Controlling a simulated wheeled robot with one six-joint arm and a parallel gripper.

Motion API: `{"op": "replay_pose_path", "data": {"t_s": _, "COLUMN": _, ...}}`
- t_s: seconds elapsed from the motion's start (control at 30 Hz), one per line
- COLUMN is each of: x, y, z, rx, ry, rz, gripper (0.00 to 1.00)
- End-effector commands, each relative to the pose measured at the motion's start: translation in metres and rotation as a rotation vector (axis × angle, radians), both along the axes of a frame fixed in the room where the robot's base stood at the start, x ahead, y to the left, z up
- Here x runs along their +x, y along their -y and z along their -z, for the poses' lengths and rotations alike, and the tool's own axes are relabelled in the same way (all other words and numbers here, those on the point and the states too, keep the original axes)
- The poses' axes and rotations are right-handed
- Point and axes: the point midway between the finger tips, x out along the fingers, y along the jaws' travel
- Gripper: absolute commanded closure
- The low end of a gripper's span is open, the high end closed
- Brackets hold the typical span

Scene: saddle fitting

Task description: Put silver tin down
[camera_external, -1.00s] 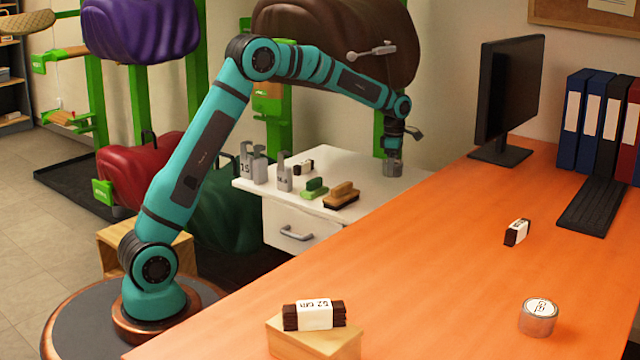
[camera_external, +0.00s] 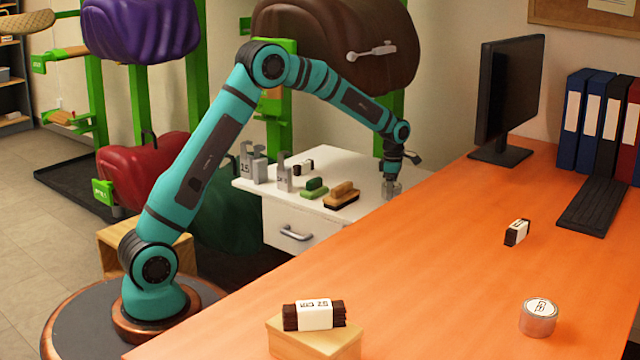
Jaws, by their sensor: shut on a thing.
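My gripper (camera_external: 392,180) points down at the right end of the white cabinet top. It is shut on a small silver tin (camera_external: 391,190), which is at or just above the white surface; I cannot tell whether it touches. The gripper hides the upper part of this tin. Another silver tin (camera_external: 538,318) with a white label on its lid stands on the orange table at the front right, far from my gripper.
The white cabinet (camera_external: 355,212) also bears a brown brush (camera_external: 341,196), a green brush (camera_external: 314,189), grey weights (camera_external: 254,164) and a dark wrapped bar (camera_external: 303,167). The orange table (camera_external: 430,270) runs along the front, with a monitor (camera_external: 508,95) behind.

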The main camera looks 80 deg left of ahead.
Motion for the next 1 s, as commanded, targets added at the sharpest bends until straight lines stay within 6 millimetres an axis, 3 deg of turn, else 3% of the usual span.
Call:
{"op": "replay_pose_path", "data": {"t_s": 0.07, "x": 0.0, "y": 0.0, "z": 0.002, "rx": 0.0, "ry": 0.0, "rz": 0.0, "gripper": 0.64}}
{"op": "replay_pose_path", "data": {"t_s": 0.1, "x": 0.0, "y": 0.0, "z": 0.002, "rx": 0.0, "ry": 0.0, "rz": 0.0, "gripper": 0.29}}
{"op": "replay_pose_path", "data": {"t_s": 0.2, "x": 0.0, "y": 0.0, "z": 0.002, "rx": 0.0, "ry": 0.0, "rz": 0.0, "gripper": 0.15}}
{"op": "replay_pose_path", "data": {"t_s": 0.57, "x": 0.0, "y": 0.0, "z": -0.004, "rx": 0.001, "ry": 0.001, "rz": 0.0, "gripper": 0.15}}
{"op": "replay_pose_path", "data": {"t_s": 1.0, "x": 0.0, "y": 0.0, "z": -0.079, "rx": 0.002, "ry": 0.003, "rz": 0.0, "gripper": 0.15}}
